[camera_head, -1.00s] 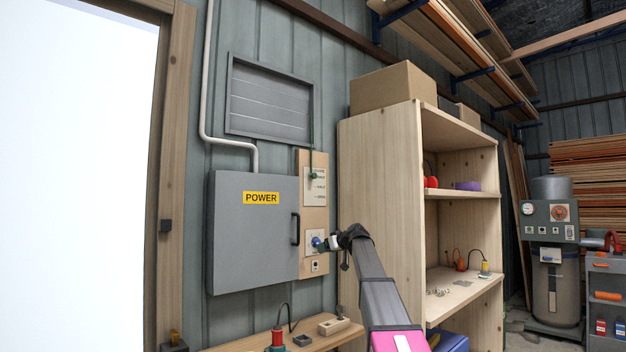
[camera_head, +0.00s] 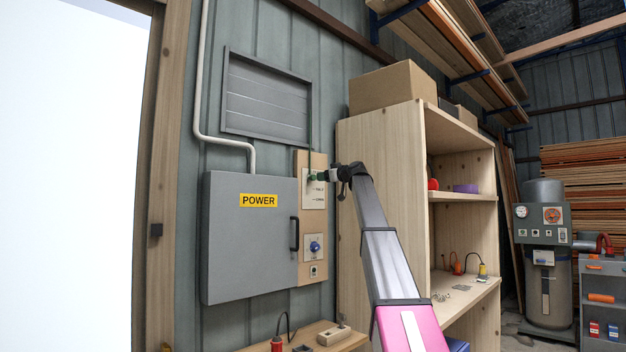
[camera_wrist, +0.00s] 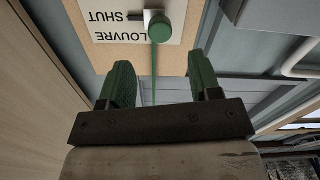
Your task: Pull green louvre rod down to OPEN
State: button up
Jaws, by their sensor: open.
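The green louvre rod (camera_head: 310,135) hangs as a thin line beside the grey louvre (camera_head: 265,97), whose slats look closed. Its round green knob (camera_wrist: 160,27) sits at the SHUT mark of the white label plate (camera_wrist: 112,22), which reads LOUVRE upside down in the wrist view. My gripper (camera_wrist: 160,70) is open and empty, its green fingers either side of the rod's line in that picture, with the knob just beyond the fingertips. In the head view my gripper (camera_head: 326,177) is at the plate's right, close to the knob, partly hiding the plate.
A grey POWER box (camera_head: 250,240) with a black handle stands left of the wooden backboard. A blue knob (camera_head: 314,246) is below the plate. A wooden shelf unit (camera_head: 378,220) rises close on the right. A bench (camera_head: 330,345) lies below.

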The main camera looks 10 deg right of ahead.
aim_at(314, 177)
jog(key=x, duration=0.8)
jog(key=shift+w, duration=0.1)
